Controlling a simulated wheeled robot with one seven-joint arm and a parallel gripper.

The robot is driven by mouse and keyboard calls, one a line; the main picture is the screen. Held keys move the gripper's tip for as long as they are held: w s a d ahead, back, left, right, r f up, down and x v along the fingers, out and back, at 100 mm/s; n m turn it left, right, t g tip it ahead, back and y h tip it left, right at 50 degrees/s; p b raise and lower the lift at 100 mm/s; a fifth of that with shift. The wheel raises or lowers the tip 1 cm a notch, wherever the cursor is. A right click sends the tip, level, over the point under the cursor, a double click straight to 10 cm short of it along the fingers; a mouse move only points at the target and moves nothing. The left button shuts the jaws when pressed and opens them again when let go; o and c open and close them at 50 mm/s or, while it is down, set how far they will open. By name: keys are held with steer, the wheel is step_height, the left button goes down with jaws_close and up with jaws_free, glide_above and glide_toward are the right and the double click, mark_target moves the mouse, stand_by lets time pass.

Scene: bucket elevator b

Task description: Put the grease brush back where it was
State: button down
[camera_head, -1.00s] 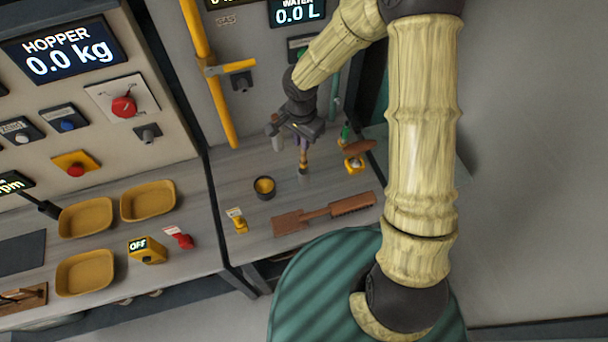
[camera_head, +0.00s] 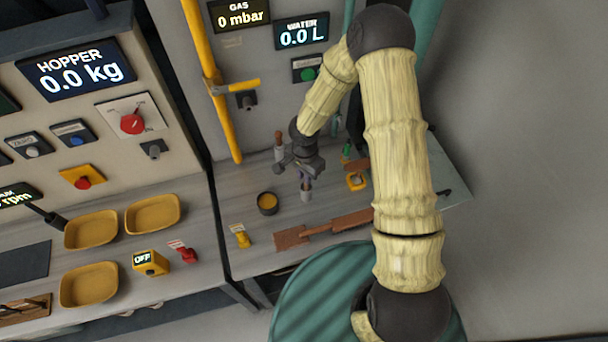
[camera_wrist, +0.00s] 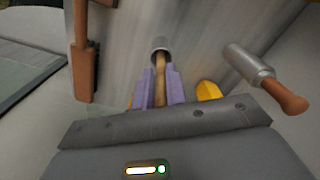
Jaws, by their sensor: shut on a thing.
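My gripper (camera_head: 306,180) is shut, with its purple fingers around the wooden handle of a brush (camera_wrist: 160,72). The brush points into or onto a grey metal cup (camera_head: 306,195) on the right-hand bench; the cup also shows ahead of the fingers in the wrist view (camera_wrist: 160,45). Any bristles are hidden, and I cannot tell how deep the brush sits. A dark pot with yellow contents (camera_head: 268,203) stands just left of the cup. A second metal holder with a wooden handle (camera_head: 279,150) stands behind and left; it lies at the right in the wrist view (camera_wrist: 250,65).
A brown scraper-like tool (camera_head: 320,229) lies along the bench front. A yellow item (camera_head: 355,182) and a brown block (camera_head: 356,165) are to the right. A yellow tagged piece (camera_head: 241,237) is front left. A yellow pipe (camera_head: 212,85) rises behind.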

steer(key=shift+f, duration=0.6)
steer(key=shift+s, duration=0.1)
steer(key=c, duration=1.4)
jaws_free()
step_height(320, 180, up, 12)
steer(key=b, duration=0.2)
